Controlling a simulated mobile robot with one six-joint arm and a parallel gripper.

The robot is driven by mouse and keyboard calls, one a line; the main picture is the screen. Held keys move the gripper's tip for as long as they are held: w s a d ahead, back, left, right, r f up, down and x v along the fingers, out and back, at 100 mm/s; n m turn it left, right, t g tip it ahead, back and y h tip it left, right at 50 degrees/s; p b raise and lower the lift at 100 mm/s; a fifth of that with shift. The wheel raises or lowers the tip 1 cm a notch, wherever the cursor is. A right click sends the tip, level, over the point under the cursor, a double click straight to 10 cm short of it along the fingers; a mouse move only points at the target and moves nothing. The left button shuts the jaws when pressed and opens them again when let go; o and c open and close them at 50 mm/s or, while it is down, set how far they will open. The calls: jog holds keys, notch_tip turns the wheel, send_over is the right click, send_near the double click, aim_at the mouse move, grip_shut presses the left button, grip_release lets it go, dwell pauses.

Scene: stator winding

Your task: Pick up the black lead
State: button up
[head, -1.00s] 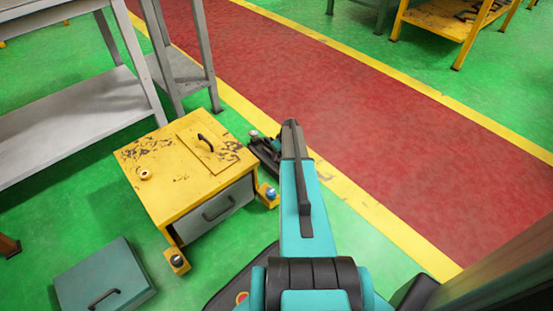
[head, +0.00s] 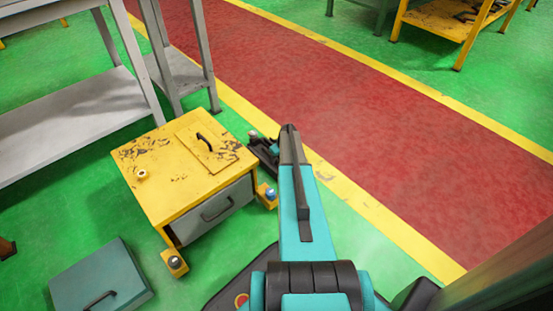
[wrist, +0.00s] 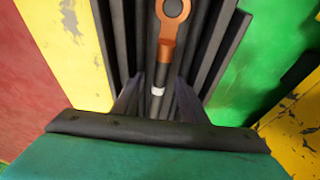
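A black lead (wrist: 162,50) with a copper ring terminal (wrist: 172,10) and a white band (wrist: 157,91) shows in the wrist view. It runs lengthwise between the dark fingers of my gripper (wrist: 158,70). In the head view my gripper (head: 264,148) is mostly hidden behind my arm, next to the yellow cabinet. The lead cannot be made out there.
The yellow cabinet (head: 165,190) with a grey drawer stands close left of my arm. A teal case (head: 95,283) lies on the green floor. A grey table (head: 75,120) stands at the left. A yellow bench (head: 450,20) is far off. The red aisle (head: 360,95) is clear.

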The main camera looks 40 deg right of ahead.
aim_at(277, 160)
grip_shut()
jog(key=shift+r, duration=0.15)
notch_tip(277, 160, up, 10)
jog(key=p, duration=0.3)
jog(key=shift+p, duration=0.4)
dwell(0.5)
